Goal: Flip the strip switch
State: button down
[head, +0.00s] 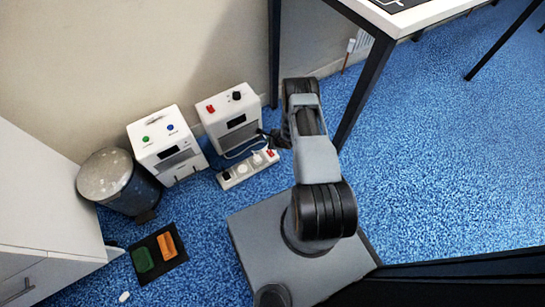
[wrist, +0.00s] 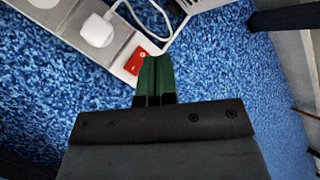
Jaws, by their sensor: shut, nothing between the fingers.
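The white power strip (head: 247,172) lies on the blue carpet in front of two white boxes. Its red switch (head: 270,153) is at the right end of the strip. In the wrist view the strip (wrist: 75,26) runs across the upper left, with the red switch (wrist: 134,62) at its near end. A white plug (wrist: 97,31) sits in a socket beside the switch. My gripper (wrist: 155,58) is shut and empty, its green fingertips just right of the switch. Whether they touch it I cannot tell. In the head view my gripper (head: 270,138) is dark and hangs near the strip's switch end.
Two white boxes with knobs, one left (head: 165,146) and one right (head: 229,113), stand against the wall. A bin (head: 105,176) and a white cabinet (head: 45,215) are at the left. A black mat (head: 178,259) holds green and orange blocks. A table leg (head: 365,90) stands right.

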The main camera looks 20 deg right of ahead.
jog(key=shift+f, duration=0.15)
dwell(0.3)
jog(key=b, duration=0.6)
send_over(272, 155)
jog(key=f, duration=0.7)
jog(key=shift+w+f, duration=0.2)
jog(key=shift+f, duration=0.55)
jog(key=shift+f+b, duration=0.25)
jog(key=shift+b, duration=0.25)
dwell(0.5)
jog(key=shift+s+f, duration=0.1)
jog(key=shift+f, duration=0.1)
jog(key=shift+f+b, duration=0.3)
jog(key=shift+b, duration=0.25)
dwell(0.4)
jog(key=shift+r, duration=0.15)
jog(key=shift+r+p, duration=0.4)
jog(key=shift+r, duration=0.25)
dwell(0.3)
